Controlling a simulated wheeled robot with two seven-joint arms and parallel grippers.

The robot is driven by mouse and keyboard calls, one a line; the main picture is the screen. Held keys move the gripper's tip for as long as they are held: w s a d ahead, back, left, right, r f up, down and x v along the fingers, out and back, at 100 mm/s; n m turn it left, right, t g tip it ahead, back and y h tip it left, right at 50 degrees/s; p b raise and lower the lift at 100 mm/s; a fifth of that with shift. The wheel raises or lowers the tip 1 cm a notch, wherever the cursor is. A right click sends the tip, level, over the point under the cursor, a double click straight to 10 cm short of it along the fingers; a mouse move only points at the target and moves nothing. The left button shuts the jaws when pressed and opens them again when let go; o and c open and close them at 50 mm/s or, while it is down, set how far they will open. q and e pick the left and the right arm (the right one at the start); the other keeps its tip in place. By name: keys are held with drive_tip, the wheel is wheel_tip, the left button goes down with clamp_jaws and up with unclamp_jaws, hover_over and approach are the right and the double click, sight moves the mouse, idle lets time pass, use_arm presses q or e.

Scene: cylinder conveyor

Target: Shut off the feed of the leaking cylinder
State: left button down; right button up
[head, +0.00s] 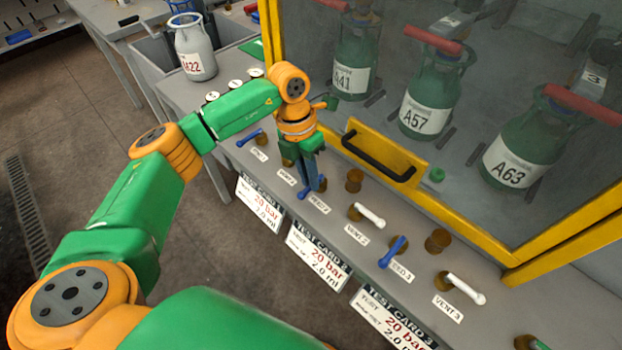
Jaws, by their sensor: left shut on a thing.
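Behind the cabinet window stand green cylinders A41 (357,55), A57 (428,90) and A63 (527,145); no leak can be made out. On the panel in front are blue feed levers: Feed 1 (249,138), Feed 2 (304,193) and Feed 3 (392,253). White vent levers stand at Vent 2 (370,215) and Vent 3 (465,288); the Vent 1 lever is hidden behind my gripper. My left gripper (312,180) points down and is shut on the Feed 2 lever; its fingers partly cover that lever. My right gripper is out of view.
The yellow cabinet frame (480,218) with a black handle (378,157) rises close behind the levers. Test cards (320,255) hang along the panel's front edge.

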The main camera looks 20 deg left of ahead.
use_arm(q)
drive_tip(key=shift+m, duration=0.4)
drive_tip(key=c, duration=0.9)
unclamp_jaws()
drive_tip(key=shift+a, duration=0.1)
drive_tip(key=shift+o, duration=0.2)
wheel_tip(320, 180, up, 7)
drive_tip(key=a, duration=0.1)
drive_tip(key=shift+w+a+b, duration=0.15)
drive_tip(key=shift+w+b, duration=0.15)
drive_tip(key=shift+b, duration=0.1)
